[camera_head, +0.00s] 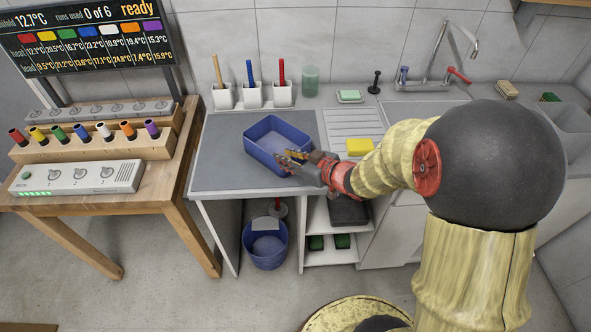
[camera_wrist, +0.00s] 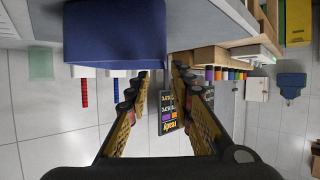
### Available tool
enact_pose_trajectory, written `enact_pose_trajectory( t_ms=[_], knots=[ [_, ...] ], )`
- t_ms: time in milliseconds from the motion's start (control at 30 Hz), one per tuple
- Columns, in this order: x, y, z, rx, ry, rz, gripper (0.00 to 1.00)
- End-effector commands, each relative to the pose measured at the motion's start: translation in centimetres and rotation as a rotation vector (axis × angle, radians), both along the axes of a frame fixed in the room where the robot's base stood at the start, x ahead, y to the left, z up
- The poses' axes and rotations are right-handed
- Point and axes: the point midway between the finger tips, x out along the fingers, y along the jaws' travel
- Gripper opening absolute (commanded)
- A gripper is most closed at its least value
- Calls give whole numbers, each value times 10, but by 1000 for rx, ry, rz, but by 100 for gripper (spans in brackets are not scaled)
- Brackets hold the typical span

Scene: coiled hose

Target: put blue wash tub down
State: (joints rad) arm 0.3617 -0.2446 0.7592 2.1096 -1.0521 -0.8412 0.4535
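The blue wash tub (camera_head: 272,140) sits upright on the grey counter top (camera_head: 222,155), right of its middle. It looks empty inside. In the wrist view, which is upside down, the tub (camera_wrist: 112,35) fills the upper left, with its rim close to one fingertip. My gripper (camera_head: 291,159) is at the tub's right front corner in the head view. In the wrist view my gripper (camera_wrist: 160,76) has its fingers apart with a clear gap and nothing held between them. I cannot tell whether a finger touches the tub.
White holders with brushes (camera_head: 252,95) and a green cup (camera_head: 311,80) stand behind the tub. A wooden table (camera_head: 160,185) stands left. The counter left of the tub is clear.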

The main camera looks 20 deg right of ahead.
Motion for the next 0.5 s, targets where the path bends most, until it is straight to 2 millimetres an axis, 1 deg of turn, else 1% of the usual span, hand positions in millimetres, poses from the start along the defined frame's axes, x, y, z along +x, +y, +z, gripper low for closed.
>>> enact_pose_trajectory(
  t_ms=[133,200,267,300,367,400,467,500],
  knots=[
    [7,-23,33,-109,6,-117,23],
    [5,-40,56,-171,25,-204,23],
    [-4,-52,75,-215,52,-283,23],
    [-13,-60,87,-235,77,-333,23],
    [-30,-67,103,-256,120,-399,23],
    [-44,-70,112,-262,153,-437,23],
    [-68,-70,123,-263,208,-485,23],
    [-86,-68,129,-258,248,-510,23]
  ],
)
